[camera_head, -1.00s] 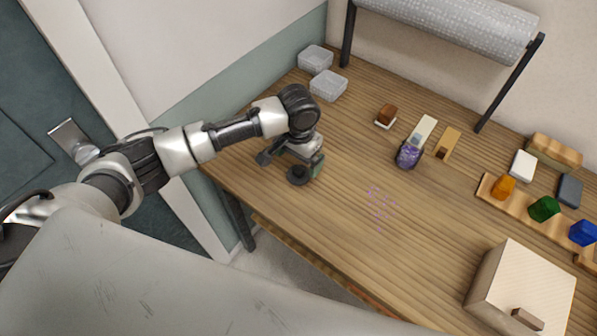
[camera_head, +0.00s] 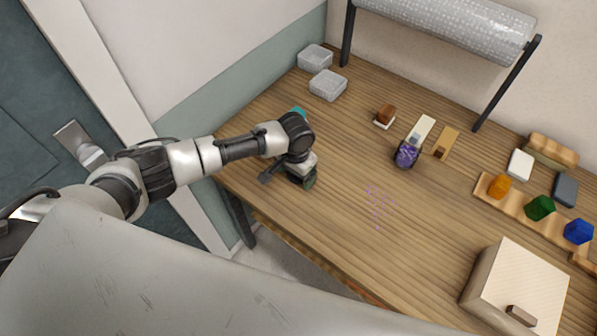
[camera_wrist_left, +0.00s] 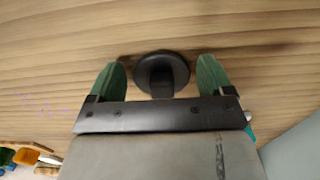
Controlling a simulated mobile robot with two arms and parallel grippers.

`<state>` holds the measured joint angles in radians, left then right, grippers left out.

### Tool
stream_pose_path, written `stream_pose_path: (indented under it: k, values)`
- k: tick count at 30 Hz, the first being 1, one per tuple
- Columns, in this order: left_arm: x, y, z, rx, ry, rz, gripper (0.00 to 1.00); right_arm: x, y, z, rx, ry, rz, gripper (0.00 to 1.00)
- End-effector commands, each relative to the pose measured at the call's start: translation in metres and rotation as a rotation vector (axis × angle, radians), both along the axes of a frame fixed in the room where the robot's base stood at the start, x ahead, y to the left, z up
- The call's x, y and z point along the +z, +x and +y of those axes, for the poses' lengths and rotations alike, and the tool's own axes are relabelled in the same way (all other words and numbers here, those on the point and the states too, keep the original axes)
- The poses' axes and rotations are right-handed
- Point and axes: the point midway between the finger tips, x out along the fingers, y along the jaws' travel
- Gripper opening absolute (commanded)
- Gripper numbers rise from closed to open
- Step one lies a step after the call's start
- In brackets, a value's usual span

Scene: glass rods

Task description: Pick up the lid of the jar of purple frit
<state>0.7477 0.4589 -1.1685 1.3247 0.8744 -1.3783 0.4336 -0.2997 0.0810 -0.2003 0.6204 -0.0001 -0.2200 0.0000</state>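The lid (camera_wrist_left: 162,70) is a dark round disc with a knob, lying on the wooden table in the left wrist view. In the head view it is hidden beneath my left arm. My left gripper (camera_wrist_left: 160,80) is open, with one green fingertip on each side of the lid's knob and visible gaps between. In the head view the left gripper (camera_head: 303,178) is low over the table's left part. The jar of purple frit (camera_head: 406,155) stands open on the table to the right, apart from the gripper. My right gripper is not in view.
Purple grains (camera_head: 377,205) lie scattered on the table. Two clear boxes (camera_head: 327,85) stand at the back left. A teal thing (camera_head: 298,112) shows partly behind my arm. A pale wooden box (camera_head: 515,285) is at the right front, near a rack of coloured pieces (camera_head: 540,207).

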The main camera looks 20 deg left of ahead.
Motion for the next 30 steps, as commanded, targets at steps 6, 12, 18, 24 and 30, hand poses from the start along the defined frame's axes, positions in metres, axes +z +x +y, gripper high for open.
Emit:
stream_pose_path:
  k: [6,12,18,24,30]
  values:
    - [0.0,0.0,0.0,0.001,0.0,0.0,0.47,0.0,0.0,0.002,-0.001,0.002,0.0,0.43]
    - [0.001,0.0,0.0,0.001,0.0,0.0,0.43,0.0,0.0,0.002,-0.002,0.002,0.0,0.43]
    - [0.007,0.001,0.0,0.0,-0.002,-0.002,0.43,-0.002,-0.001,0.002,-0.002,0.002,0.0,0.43]
    - [0.032,0.002,0.0,0.0,-0.002,-0.006,0.43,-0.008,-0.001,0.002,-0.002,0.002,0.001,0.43]
    - [0.06,-0.003,-0.038,-0.006,-0.006,-0.004,0.43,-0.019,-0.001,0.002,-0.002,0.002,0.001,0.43]
